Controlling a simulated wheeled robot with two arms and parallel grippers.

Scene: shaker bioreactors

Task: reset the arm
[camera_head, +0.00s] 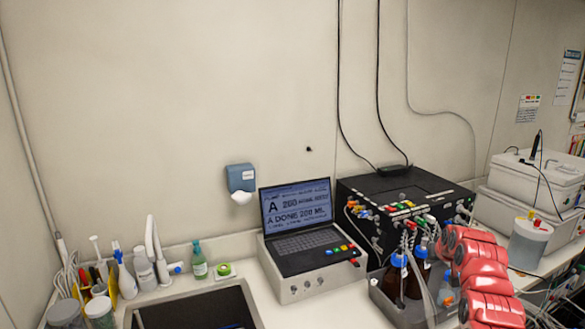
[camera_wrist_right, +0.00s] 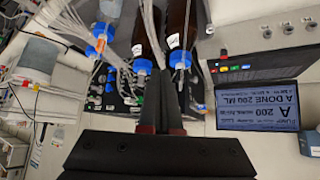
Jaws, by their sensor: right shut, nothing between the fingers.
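My right arm shows as red links (camera_head: 485,270) at the lower right of the head view, in front of the bottles and the black control box. My right gripper (camera_wrist_right: 161,78) shows in the right wrist view as two dark fingers close together, shut and empty. In that view its fingertips overlap the area of the brown bottles (camera_wrist_right: 178,25) and their blue caps; I cannot tell whether they touch. In the head view the gripper is hard to make out. My left gripper is not in view.
Brown bottles with blue caps (camera_head: 397,261) stand in a grey tray (camera_head: 391,307) near my right arm, with loose tubes around. Behind is a black control box (camera_head: 362,187). A laptop-like console (camera_head: 298,218) reads "A DONE 200 ML". A sink (camera_head: 195,308) lies left.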

